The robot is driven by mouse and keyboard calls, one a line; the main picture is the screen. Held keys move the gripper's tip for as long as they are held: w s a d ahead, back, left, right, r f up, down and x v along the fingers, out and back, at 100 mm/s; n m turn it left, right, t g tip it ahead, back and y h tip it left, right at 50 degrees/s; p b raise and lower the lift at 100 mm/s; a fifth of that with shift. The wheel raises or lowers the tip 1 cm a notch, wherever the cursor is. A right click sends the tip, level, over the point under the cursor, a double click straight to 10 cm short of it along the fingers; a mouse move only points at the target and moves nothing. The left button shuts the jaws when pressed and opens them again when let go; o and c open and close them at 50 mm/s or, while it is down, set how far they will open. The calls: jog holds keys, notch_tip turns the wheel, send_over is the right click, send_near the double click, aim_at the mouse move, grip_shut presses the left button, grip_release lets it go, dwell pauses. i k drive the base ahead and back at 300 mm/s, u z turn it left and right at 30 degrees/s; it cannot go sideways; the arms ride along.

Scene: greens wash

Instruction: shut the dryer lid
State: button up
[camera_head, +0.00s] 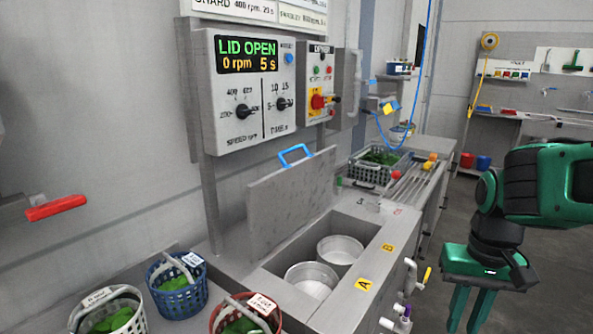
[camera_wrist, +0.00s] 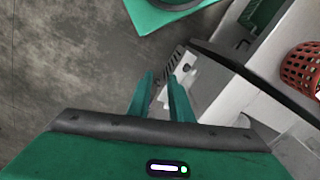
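The dryer lid (camera_head: 292,195) is a grey metal panel standing open, tilted up along the back of the dryer tub, with a blue handle (camera_head: 295,153) at its top edge. The open tub (camera_head: 282,266) holds two round metal drums (camera_head: 313,279), beside yellow labels A and B. A display panel (camera_head: 247,52) above reads LID OPEN, 0 rpm, 5 s. My green gripper (camera_head: 467,310) hangs at the right, pointing down, in front of the dryer and well apart from the lid. Its two fingers also show in the wrist view (camera_wrist: 160,88), apart with nothing between them.
Blue (camera_head: 177,294), white (camera_head: 112,316) and red (camera_head: 246,318) baskets of greens stand front left of the tub. Pipes and a yellow-handled valve (camera_head: 424,278) stick out from the dryer's front. A grey crate of greens (camera_head: 378,168) sits behind. Floor at right is clear.

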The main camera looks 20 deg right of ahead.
aim_at(280, 201)
jog(key=u, duration=1.9)
jog(key=k, duration=0.9)
jog(key=z, duration=1.4)
jog(key=i, duration=1)
jog(key=u, duration=0.05)
